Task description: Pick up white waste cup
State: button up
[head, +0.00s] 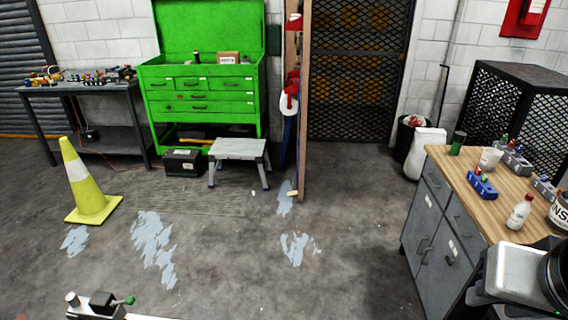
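A white cup (490,159) stands upright on the wooden top of the grey cabinet (458,165) at the right, near its back left part. It is the only plain white cup I can make out, and its inside is too small to tell. A white and black part of my own arm shows at the lower right, in front of the cabinet. My gripper's fingers are not visible in this view, so its place relative to the cup cannot be told.
A mesh cage (515,100) stands behind. A yellow cone (86,190) stands left; the middle floor is mostly clear.

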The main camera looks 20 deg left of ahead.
aim_at(491, 156)
jog(key=k+u, duration=0.15)
jog(key=u, duration=4)
jog(key=z, duration=4.5)
jog(key=i+j+u, duration=0.25)
jog(key=i+u, duration=0.55)
jog(key=i, duration=0.2)
